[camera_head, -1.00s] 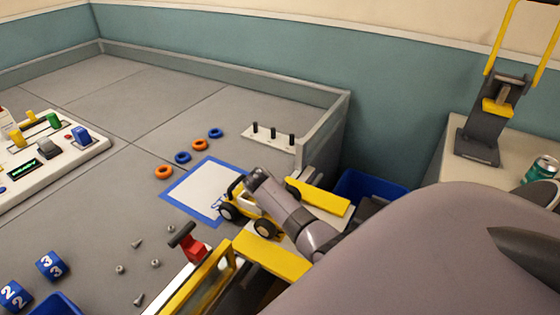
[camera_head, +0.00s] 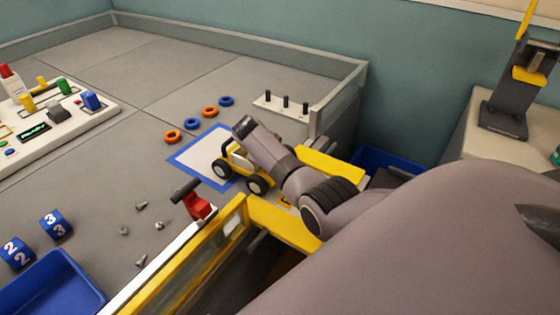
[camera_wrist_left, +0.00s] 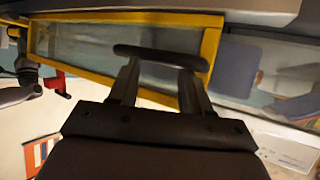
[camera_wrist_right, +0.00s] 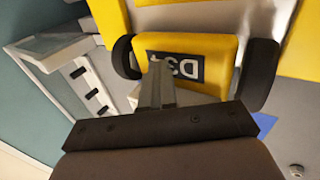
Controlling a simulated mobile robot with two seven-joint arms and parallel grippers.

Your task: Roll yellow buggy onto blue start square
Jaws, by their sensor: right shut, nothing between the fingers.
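The yellow buggy (camera_head: 240,160) has black wheels. Its front wheel is inside the blue-bordered start square (camera_head: 180,170); its near rear wheel is around the square's right edge, and my arm hides part of it. In the right wrist view, the buggy's yellow end (camera_wrist_right: 220,50) carries a dark plate with white characters. My right gripper (camera_wrist_right: 158,75) is shut and empty, its fingertips at or just short of this plate. Contact cannot be told. My left gripper (camera_wrist_left: 157,85) has its fingers apart beside a dark bar (camera_wrist_left: 160,55) in front of a yellow frame; it is outside the head view.
Yellow boards (camera_head: 285,222) lie right of the square, near a yellow-framed panel (camera_head: 195,250) and a red clamp (camera_head: 197,205). A peg board (camera_head: 285,105) and orange and blue rings (camera_head: 210,112) lie beyond. Small grey parts (camera_head: 159,226) and a blue bin (camera_head: 55,285) are at left.

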